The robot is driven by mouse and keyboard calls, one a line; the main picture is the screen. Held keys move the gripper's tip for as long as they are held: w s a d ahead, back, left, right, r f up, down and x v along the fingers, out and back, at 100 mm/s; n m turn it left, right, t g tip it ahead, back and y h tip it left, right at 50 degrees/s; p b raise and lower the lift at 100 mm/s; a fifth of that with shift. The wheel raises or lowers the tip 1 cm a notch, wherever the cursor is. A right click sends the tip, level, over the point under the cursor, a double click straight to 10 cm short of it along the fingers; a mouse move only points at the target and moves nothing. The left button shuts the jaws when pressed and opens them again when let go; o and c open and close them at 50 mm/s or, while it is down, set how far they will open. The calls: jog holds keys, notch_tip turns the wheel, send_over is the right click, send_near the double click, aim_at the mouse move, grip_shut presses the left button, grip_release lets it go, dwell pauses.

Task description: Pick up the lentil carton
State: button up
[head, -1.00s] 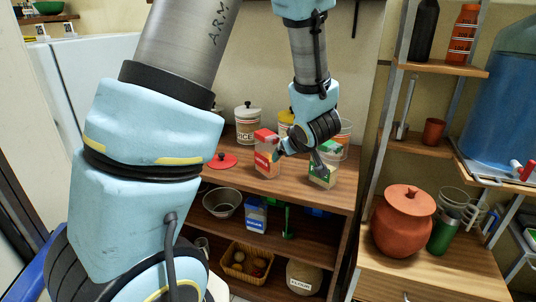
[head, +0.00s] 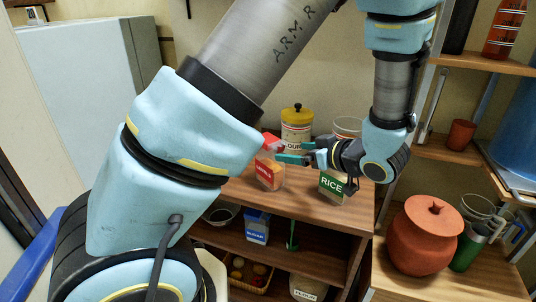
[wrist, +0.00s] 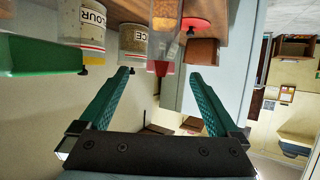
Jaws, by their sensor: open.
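The lentil carton (head: 267,173) stands upright on the wooden counter in the head view, with a red top and red label. My gripper (head: 290,153) is to its right at about the height of its top, fingers pointing left toward it. In the head view the fingertips overlap or lie close to its upper right edge; I cannot tell if they touch. In the wrist view, which is upside down, the gripper (wrist: 158,75) is open and empty between its teal fingers. The carton's red top (wrist: 161,68) shows beyond, between the fingertips.
A green rice carton (head: 332,184) stands right of the lentil carton, below my wrist. A yellow flour canister (head: 296,130) stands behind. A red lid (wrist: 196,24) and a rice canister (wrist: 133,40) show in the wrist view. A clay pot (head: 422,235) stands at right.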

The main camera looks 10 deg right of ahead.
aim_at(282, 149)
jog(key=p+x, duration=0.1)
jog(key=x, duration=0.4)
jog(key=shift+w+a, duration=0.1)
jog(key=shift+w, duration=0.15)
jog(key=shift+p+x, duration=1.1)
jog(key=shift+x, duration=1.65)
jog(key=shift+a, duration=0.1)
grip_shut()
